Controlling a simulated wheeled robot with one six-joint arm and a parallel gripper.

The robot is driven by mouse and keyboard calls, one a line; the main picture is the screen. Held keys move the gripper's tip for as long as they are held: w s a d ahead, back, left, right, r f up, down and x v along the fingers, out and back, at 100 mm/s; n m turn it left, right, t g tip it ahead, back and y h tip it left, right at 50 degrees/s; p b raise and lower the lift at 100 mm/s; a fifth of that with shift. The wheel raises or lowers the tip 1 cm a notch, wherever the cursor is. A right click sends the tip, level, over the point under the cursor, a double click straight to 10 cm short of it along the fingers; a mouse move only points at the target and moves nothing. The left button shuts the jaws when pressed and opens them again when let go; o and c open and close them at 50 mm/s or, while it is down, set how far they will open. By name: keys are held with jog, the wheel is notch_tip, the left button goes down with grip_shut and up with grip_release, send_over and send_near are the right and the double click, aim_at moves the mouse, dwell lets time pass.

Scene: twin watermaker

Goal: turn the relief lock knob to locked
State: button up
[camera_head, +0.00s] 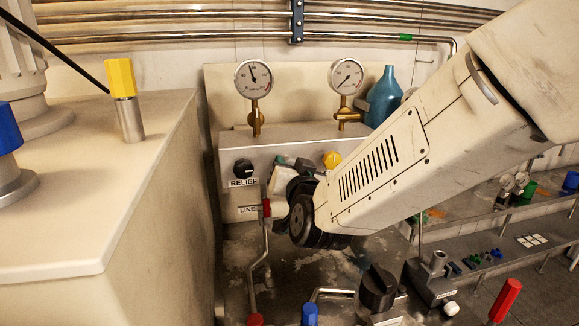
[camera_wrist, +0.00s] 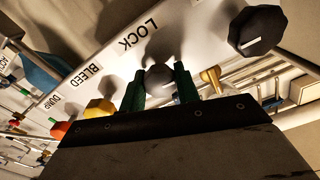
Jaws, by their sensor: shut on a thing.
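The relief lock knob (camera_wrist: 158,76) is a small dark knob beside the LOCK label in the wrist view. My gripper (camera_wrist: 160,88) has its two green fingers on either side of it and is shut on it. The knob's pointer mark cannot be made out, so its setting is unclear. In the head view my wrist and arm cover the lock knob. The black RELIEF knob (camera_head: 243,168) shows to the left of my wrist, and also at the upper right of the wrist view (camera_wrist: 258,30), apart from my fingers.
A yellow knob (camera_head: 332,159) sits close to the right of my wrist. Two gauges (camera_head: 254,79) stand above the panel. A red-handled valve (camera_head: 266,208) and pipe lie just below. A large beige cabinet (camera_head: 150,190) fills the left side.

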jog(key=m, duration=1.3)
jog(key=shift+m, duration=2)
jog(key=o, duration=1)
jog(key=shift+c, duration=0.2)
jog(key=shift+s, duration=0.1)
